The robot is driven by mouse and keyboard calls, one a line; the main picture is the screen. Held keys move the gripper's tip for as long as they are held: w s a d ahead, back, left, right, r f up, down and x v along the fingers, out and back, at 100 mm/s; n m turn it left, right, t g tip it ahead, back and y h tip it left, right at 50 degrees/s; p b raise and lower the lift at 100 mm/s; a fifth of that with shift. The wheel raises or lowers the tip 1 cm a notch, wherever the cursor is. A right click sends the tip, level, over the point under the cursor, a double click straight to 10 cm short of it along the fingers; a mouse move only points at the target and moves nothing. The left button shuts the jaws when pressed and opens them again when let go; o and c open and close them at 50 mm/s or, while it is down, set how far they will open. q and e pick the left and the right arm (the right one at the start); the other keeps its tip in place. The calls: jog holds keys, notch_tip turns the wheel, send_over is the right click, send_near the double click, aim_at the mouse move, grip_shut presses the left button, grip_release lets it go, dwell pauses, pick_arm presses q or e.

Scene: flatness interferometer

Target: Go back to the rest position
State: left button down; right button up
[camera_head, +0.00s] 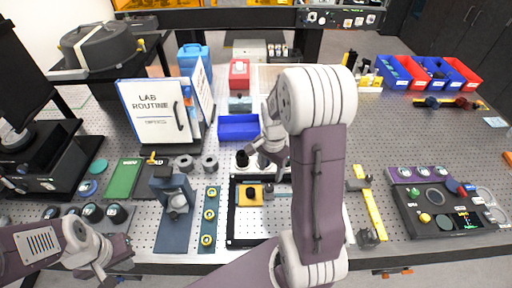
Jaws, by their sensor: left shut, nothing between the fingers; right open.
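My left gripper (108,280) is low at the left, near the table's front edge, shut and empty. My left arm comes in from the left edge. My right gripper (262,162) is open over the middle of the table, just in front of the blue bin (238,127). My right arm stands large in the centre and hides part of the table behind it. The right fingers are small and partly hidden by the wrist. I see nothing held in either gripper.
A lab routine binder (150,110) stands at the back left. A black-framed plate with a yellow block (243,196) lies in front of my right gripper. A dark panel (440,210) with several round parts is at the right. Red and blue bins (455,72) stand at the back right.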

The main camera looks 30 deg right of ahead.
jog(key=s+a+f+n+b, duration=0.1)
jog(key=s+a+n+b, duration=0.1)
jog(key=a+n, duration=0.4)
jog(key=s+a+f+n+t+b, duration=0.1)
jog(key=s+a+f+n+b, duration=0.1)
jog(key=s+a+n, duration=0.3)
jog(key=a+n, duration=0.1)
jog(key=n, duration=0.2)
jog(key=shift+s, duration=0.1)
jog(key=shift+f, duration=0.1)
dwell(0.3)
